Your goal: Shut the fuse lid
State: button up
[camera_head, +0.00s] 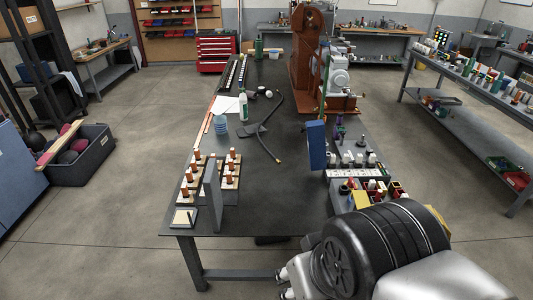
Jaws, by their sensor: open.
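A tall grey panel (212,194) stands upright at the near left of the dark table, beside small pale blocks with copper-coloured posts (188,184). It looks like a raised lid, but I cannot tell for sure that it is the fuse lid. A blue upright panel (316,145) stands at the table's right side, by a unit with knobs and switches (355,173); it could also be a lid. My gripper (283,283) shows only in part at the bottom edge, left of my black arm joint. It is open, low in front of the table and apart from both panels.
The dark table (265,205) is clear in its near middle. A black hose or cable (272,148), a bottle (243,107) and a blue cup (221,128) are farther back. A tall rust-brown machine (303,60) stands at the back right. My arm hides the near right corner.

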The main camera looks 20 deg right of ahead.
aim_at(315, 129)
jog(key=i+j+z, duration=0.2)
jog(key=z, duration=0.15)
jog(key=i+j+z, duration=0.2)
jog(key=z, duration=0.15)
jog(key=i+j+z, duration=0.1)
jog(key=j+z, duration=0.25)
jog(key=i+u, duration=0.25)
jog(key=i, duration=0.25)
jog(key=i+u, duration=0.25)
jog(key=i, duration=0.25)
jog(key=l, duration=0.05)
